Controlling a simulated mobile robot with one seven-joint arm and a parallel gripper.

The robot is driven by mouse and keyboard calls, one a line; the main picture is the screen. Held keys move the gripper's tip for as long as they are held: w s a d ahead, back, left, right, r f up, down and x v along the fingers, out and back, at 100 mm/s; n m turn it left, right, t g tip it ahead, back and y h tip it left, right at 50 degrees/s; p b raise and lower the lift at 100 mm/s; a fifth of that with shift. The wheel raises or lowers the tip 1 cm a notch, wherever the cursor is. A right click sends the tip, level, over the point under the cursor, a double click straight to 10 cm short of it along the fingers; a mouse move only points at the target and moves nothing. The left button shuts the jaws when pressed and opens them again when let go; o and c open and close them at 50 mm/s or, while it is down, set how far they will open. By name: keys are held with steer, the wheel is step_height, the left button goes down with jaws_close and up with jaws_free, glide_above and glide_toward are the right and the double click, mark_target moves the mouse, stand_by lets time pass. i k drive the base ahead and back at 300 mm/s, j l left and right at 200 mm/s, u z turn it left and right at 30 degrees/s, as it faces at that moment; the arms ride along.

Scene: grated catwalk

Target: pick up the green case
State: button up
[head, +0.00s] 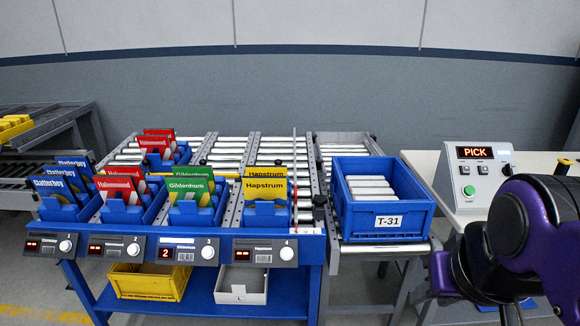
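Green cases (188,187) labelled Gildenhum stand upright, one behind another, in the blue bin (192,216) of slot 3 on the blue rack. The front one's face shows above the bin's front; its lower part is hidden, and only the top of the one behind shows. My purple and black arm is at the right edge, well right of the green cases. No gripper fingers can be made out.
Blue, red and yellow cases (265,190) stand in neighbouring bins. The slot 3 display (166,252) reads 2. A control box (475,172) reading PICK stands on the right table.

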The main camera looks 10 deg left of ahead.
mark_target(180, 187)
steer(key=i+j+u, duration=0.1)
steer(key=j, duration=0.3)
steer(key=i+j+u, duration=0.15)
steer(key=j, duration=0.25)
steer(key=i+j+u, duration=0.1)
steer(key=i+j, duration=0.15)
steer(key=i+j+u, duration=0.15)
steer(key=j, duration=0.3)
steer(key=i, duration=0.05)
